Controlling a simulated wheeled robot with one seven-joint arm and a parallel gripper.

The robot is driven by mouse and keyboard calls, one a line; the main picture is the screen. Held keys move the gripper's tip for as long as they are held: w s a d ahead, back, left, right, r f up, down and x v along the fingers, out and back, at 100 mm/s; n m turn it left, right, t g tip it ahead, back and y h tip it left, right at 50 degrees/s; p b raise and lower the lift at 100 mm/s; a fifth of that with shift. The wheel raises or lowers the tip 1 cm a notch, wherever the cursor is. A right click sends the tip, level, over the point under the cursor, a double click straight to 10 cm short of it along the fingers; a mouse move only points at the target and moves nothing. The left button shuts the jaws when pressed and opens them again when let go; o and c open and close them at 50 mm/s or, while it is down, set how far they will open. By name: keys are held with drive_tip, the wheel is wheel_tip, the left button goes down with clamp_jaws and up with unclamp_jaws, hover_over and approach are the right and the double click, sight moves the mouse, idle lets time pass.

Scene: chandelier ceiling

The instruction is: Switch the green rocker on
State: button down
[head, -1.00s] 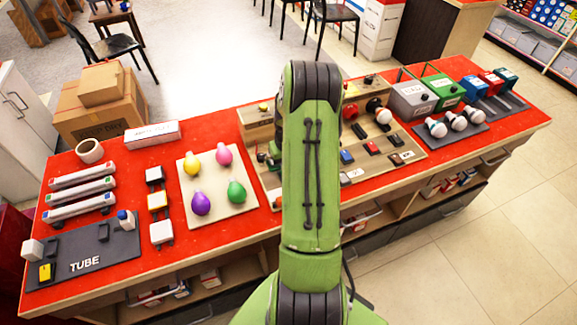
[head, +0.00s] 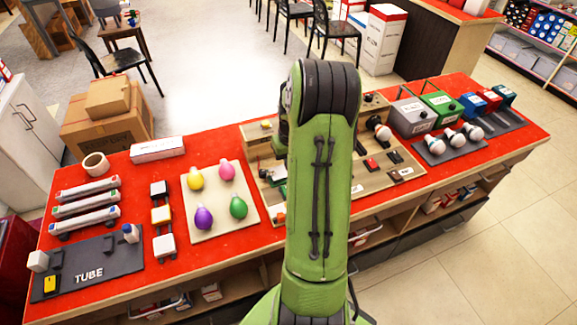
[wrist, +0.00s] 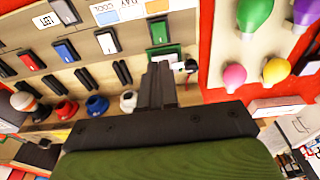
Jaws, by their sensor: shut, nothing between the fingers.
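The green rocker (wrist: 173,54) is on the wooden switch panel (wrist: 130,42) and shows in the wrist view just beyond my fingertips. In the head view, a small green patch, likely the same rocker (head: 280,193), shows left of my arm; the gripper's tips are hidden there.
A blue rocker (wrist: 66,51) and several black switches sit on the panel to the left. A bulb board (wrist: 222,60) stands close on the right. Lamp sockets (wrist: 97,105) lie at the panel's other edge. The red counter (head: 115,247) holds more fixtures.

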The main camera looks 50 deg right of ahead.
drive_tip(key=r+p, duration=0.1)
approach(285, 186)
drive_tip(key=f, duration=0.7)
drive_tip(key=shift+w+d, duration=0.25)
drive_tip(key=shift+w, duration=0.05)
